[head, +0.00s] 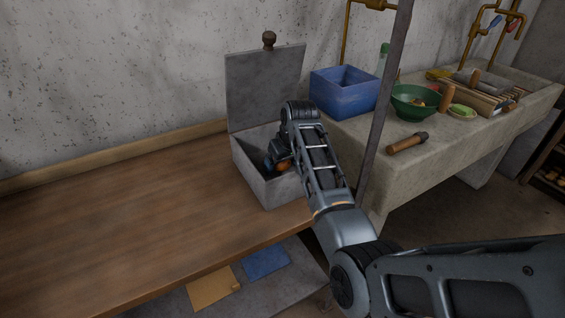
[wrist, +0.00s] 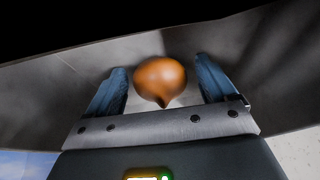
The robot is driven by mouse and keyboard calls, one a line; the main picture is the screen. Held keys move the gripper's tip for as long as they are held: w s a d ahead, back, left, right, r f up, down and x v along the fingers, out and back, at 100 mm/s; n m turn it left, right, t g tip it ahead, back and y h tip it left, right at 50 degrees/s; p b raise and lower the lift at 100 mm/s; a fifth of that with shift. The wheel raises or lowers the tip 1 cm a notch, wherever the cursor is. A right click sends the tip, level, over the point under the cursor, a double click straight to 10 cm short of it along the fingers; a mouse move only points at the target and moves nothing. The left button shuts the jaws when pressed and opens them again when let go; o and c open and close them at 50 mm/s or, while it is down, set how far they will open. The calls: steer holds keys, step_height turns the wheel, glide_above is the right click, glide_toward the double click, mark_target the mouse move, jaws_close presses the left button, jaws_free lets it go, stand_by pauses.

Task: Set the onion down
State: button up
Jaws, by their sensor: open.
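The onion (wrist: 159,80) is orange-brown and round with a pointed tip. In the wrist view it sits between the two blue fingers of my gripper (head: 270,163), with a visible gap on each side. My gripper is open and reaches down into an open grey box (head: 268,193) on the wooden table. In the head view a bit of the onion (head: 284,165) shows beside the fingers, inside the box. I cannot tell whether the onion rests on the box floor. My arm covers part of the box.
The box's lid (head: 262,88) stands upright at its back, with a knob on top. A blue bin (head: 343,98), a green bowl (head: 408,107) and a wooden-handled tool (head: 407,143) are on the stone counter (head: 375,160) to the right. The wooden table (head: 120,215) is clear on the left.

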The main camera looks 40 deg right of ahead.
steer(key=v, duration=1.2)
steer(key=shift+r, duration=0.2)
stand_by(0.9)
